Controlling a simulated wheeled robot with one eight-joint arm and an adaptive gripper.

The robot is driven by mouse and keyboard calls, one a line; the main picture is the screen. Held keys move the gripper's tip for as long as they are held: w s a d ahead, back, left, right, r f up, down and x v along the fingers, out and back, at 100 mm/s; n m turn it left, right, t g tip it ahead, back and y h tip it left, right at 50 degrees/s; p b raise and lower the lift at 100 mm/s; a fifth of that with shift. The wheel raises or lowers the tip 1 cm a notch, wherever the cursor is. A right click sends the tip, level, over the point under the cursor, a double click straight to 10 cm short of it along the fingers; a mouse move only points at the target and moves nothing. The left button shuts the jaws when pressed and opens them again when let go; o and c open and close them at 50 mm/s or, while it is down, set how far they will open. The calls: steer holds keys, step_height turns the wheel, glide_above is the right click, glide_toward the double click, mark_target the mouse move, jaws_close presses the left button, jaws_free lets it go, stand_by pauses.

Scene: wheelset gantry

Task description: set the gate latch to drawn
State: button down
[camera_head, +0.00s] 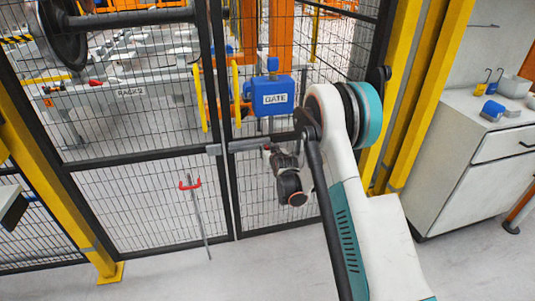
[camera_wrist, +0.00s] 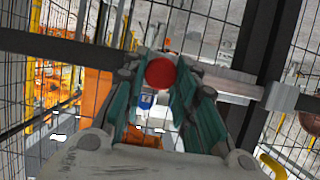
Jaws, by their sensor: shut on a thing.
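The gate latch is a grey sliding bar (camera_head: 248,145) on the black frame of the mesh gate, in the middle of the head view. Its left end lies across the upright frame bars, by a small grey bracket (camera_head: 214,149). In the wrist view the bar (camera_wrist: 230,84) runs right to the keeper bracket (camera_wrist: 281,97). The red latch knob (camera_wrist: 161,73) sits between my fingertips. My gripper (camera_head: 270,153) is at the bar's right part, shut on the knob; my arm hides part of the bar's right end in the head view.
Yellow posts (camera_head: 410,95) flank the gate. A white cabinet (camera_head: 468,165) stands at right. A thin rod with a red top (camera_head: 190,186) is left of the gripper. Floor in front is clear.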

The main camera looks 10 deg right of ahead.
steer(key=shift+d, duration=0.2)
steer(key=c, duration=1.3)
jaws_free()
steer(key=shift+d, duration=0.2)
steer(key=shift+a, duration=0.1)
steer(key=v, duration=1.2)
